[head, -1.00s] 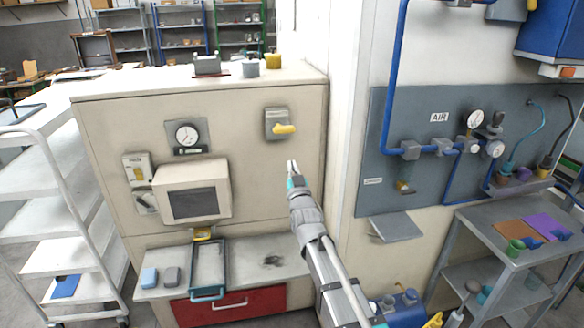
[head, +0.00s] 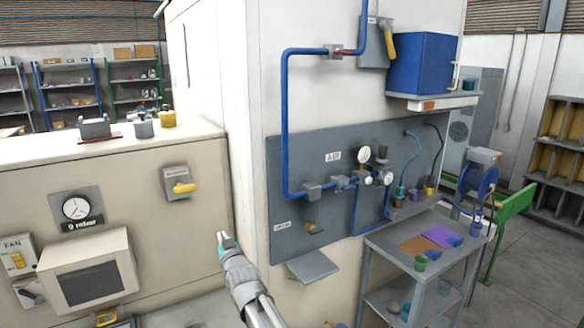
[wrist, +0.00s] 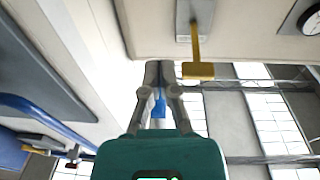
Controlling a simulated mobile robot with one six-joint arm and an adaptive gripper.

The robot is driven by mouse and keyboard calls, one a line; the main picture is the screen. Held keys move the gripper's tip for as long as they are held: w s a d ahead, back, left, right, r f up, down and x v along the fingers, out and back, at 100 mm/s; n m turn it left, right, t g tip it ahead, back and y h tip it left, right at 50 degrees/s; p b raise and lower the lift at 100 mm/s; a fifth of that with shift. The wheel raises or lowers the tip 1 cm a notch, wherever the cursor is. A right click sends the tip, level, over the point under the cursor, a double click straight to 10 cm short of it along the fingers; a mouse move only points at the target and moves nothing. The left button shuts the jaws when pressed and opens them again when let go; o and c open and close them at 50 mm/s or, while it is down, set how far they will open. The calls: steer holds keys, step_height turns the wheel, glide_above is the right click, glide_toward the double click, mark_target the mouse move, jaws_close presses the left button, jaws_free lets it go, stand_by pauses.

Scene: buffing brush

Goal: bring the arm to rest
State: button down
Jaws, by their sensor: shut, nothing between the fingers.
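My gripper (head: 222,238) is in the lower middle of the head view, at the end of my arm. It is shut and empty, and points up in front of the beige machine cabinet (head: 140,240), close to the corner of the white wall. It hangs below and right of a grey switch box with a yellow handle (head: 184,188), apart from it in the picture. In the wrist view the closed fingers (wrist: 158,95) show, with the yellow handle (wrist: 198,70) beyond them.
A grey air panel (head: 290,170) with blue pipe and gauges is on the wall to the right. A small grey shelf (head: 313,267) juts out below it. A metal cart (head: 380,248) with mats and cups stands at right. Open floor (head: 530,270) lies beyond.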

steer(key=s+d+f+m+g+h, duration=0.1)
steer(key=s+d+f+g+h, duration=0.25)
steer(key=d+f, duration=0.55)
steer(key=s+d+f+m+g+h, duration=0.25)
steer(key=d+f+g, duration=0.2)
steer(key=d, duration=0.85)
steer(key=s+d+f+m+g+h, duration=0.1)
steer(key=s+d+f+g, duration=0.2)
steer(key=s+d, duration=0.5)
steer(key=s+d+f+m+g+h, duration=0.1)
steer(key=s+d+f+g+h, duration=0.1)
steer(key=s+d+g, duration=0.3)
steer(key=s+d+f, duration=0.1)
steer(key=s+d, duration=0.2)
steer(key=s, duration=0.1)
steer(key=shift+s+d+f+g, duration=0.2)
steer(key=shift+d+f+g, duration=0.15)
steer(key=shift+d+g, duration=0.05)
